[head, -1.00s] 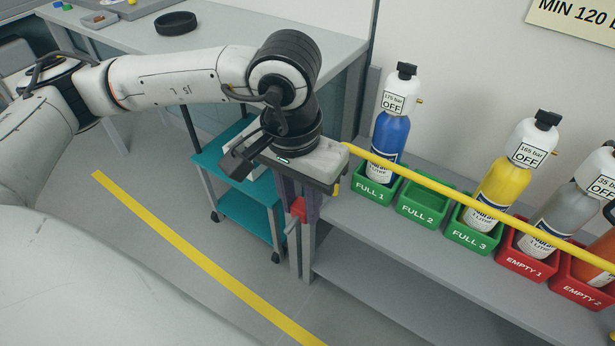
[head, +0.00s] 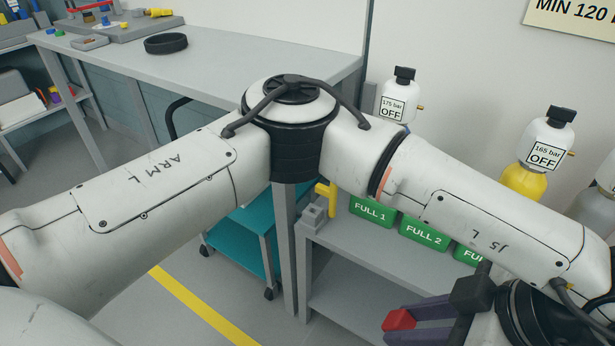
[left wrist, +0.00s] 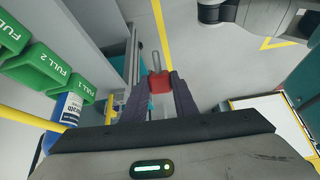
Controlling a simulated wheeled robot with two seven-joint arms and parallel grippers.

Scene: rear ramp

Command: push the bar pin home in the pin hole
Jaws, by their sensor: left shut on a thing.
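My left gripper (head: 399,326) is at the bottom of the head view, right of centre, with its arm crossing in front of the bottles. Its dark fingers are shut on the red head of the bar pin (head: 397,318). In the left wrist view the red head (left wrist: 160,82) sits between the fingertips, and a grey shank sticks out beyond it. A small grey block (head: 313,215) with a yellow piece (head: 333,199) stands at the shelf's left corner, apart from the pin. I cannot make out the pin hole. My right gripper is out of view.
Green crates FULL 1 (head: 371,209) and FULL 2 (head: 424,234) stand on the grey shelf (head: 352,262), partly behind my arm. A yellow bar (left wrist: 32,118) shows in the left wrist view. A teal cart (head: 240,262) stands left of the shelf. Open floor lies in front.

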